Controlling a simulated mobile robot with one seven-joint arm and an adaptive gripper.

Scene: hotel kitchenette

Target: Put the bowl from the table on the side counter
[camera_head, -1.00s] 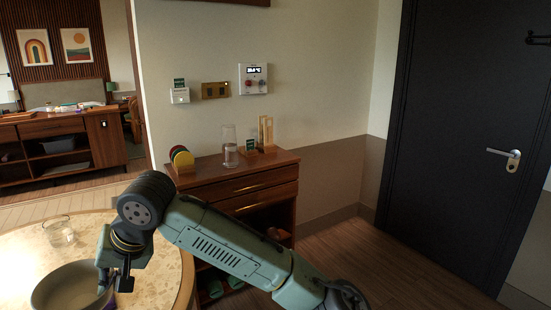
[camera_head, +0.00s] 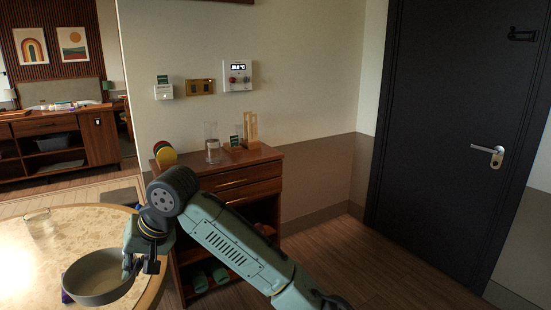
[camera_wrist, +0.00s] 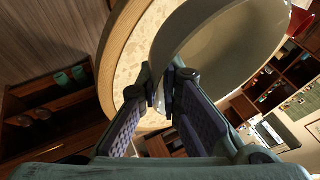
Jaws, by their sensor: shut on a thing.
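The grey bowl (camera_head: 98,278) is in the head view at the lower left, over the right part of the round table (camera_head: 30,268). My gripper (camera_head: 137,270) is shut on the bowl's right rim. In the wrist view the bowl (camera_wrist: 225,45) fills the upper middle, with its wall between my two fingers (camera_wrist: 165,90). The bowl looks tilted a little and seems to be above the table top, with the table below it. The wooden side counter (camera_head: 240,170) stands against the wall behind my arm. My arm hides part of its front.
On the counter stand a glass carafe (camera_head: 212,145), a wooden stand (camera_head: 251,128) and coloured round discs (camera_head: 165,154). The counter's front right top looks clear. A drinking glass (camera_head: 40,224) stands on the table. A dark door (camera_head: 455,140) is at the right.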

